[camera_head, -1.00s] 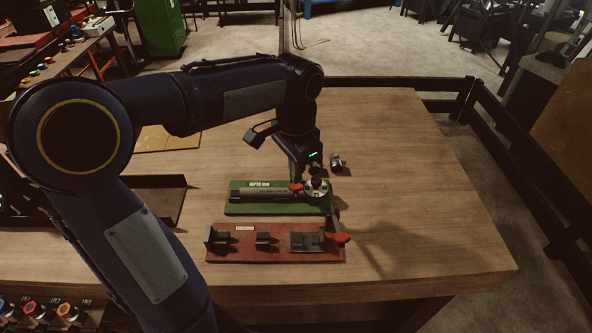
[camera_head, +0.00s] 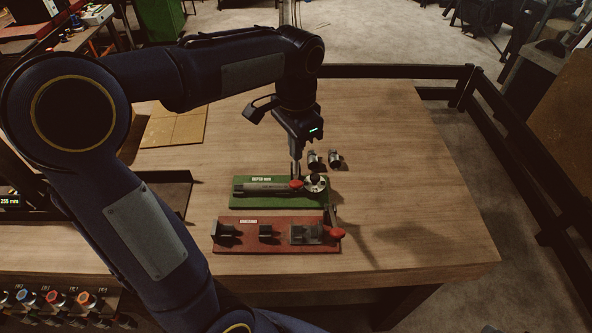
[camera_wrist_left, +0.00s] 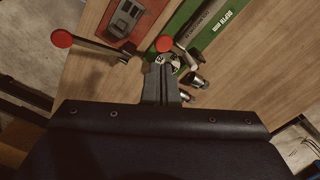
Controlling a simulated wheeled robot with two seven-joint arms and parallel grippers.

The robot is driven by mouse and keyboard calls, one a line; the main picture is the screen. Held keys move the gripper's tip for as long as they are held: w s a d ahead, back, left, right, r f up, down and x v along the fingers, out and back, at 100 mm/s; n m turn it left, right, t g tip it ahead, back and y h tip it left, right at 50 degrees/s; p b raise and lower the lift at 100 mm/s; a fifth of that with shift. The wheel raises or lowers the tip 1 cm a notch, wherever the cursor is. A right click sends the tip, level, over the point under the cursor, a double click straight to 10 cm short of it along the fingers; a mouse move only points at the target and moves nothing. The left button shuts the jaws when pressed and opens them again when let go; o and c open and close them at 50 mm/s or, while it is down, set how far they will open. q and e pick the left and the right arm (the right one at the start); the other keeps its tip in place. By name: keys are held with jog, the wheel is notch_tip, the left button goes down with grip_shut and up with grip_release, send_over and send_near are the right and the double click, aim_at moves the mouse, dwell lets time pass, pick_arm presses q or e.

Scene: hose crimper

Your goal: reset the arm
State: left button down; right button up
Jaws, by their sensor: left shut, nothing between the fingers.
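My left gripper (camera_head: 296,168) points down in the head view, above the back edge of the green depth fixture, near its right end. Its fingers are together and empty; they also show shut in the left wrist view (camera_wrist_left: 160,72). The green fixture (camera_head: 240,203) carries a grey bar, a round dial (camera_head: 315,183) and a red knob (camera_head: 296,184). In front of it lies the red fixture (camera_head: 262,246) with dark blocks and a red-tipped lever (camera_head: 332,233). Whether the fingertips touch anything cannot be told. My right gripper is not in view.
Two small metal fittings (camera_head: 315,159) (camera_head: 335,159) stand behind the green fixture, close to the gripper. A dark tray (camera_head: 165,195) and a tan board (camera_head: 174,129) lie at left. The wooden table (camera_head: 420,165) is clear at right, bordered by a dark rail (camera_head: 514,176).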

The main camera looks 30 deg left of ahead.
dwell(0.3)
pick_arm(q)
jog(key=s+d+f+n+t+h+b, duration=0.1)
jog(key=s+d+f+n+t+h, duration=0.1)
jog(key=s, duration=0.6)
jog(key=s+d+f+n+t+h+b, duration=0.1)
jog(key=s+d+f+n+t+b, duration=0.1)
jog(key=s+f+n, duration=0.3)
jog(key=s+t, duration=0.1)
jog(key=s, duration=0.3)
jog(key=shift+t+h+b, duration=0.3)
jog(key=shift+h, duration=0.1)
